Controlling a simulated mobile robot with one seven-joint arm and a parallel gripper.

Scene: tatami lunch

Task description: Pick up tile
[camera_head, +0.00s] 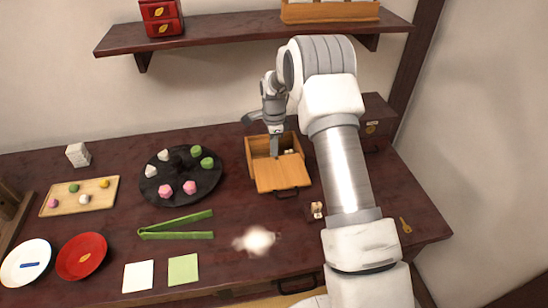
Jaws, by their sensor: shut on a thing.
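My gripper (275,151) reaches down into an open wooden box (251,163) near the back of the dark table. Its jaws are shut, with the tips inside the box; the thing between them, apparently a tile, is too small and hidden to make out. Small pale tiles (289,151) show in the box, just right of the gripper. A small dark holder with pale tiles (317,210) stands in front of the box, beside my arm.
Left of the box is a round black tray (182,180) with several coloured sweets. Green tongs (176,228) lie in front of it. A brown box (376,127) stands at the back right, partly behind my arm. A shelf (230,33) hangs above. A key (405,225) lies at the right.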

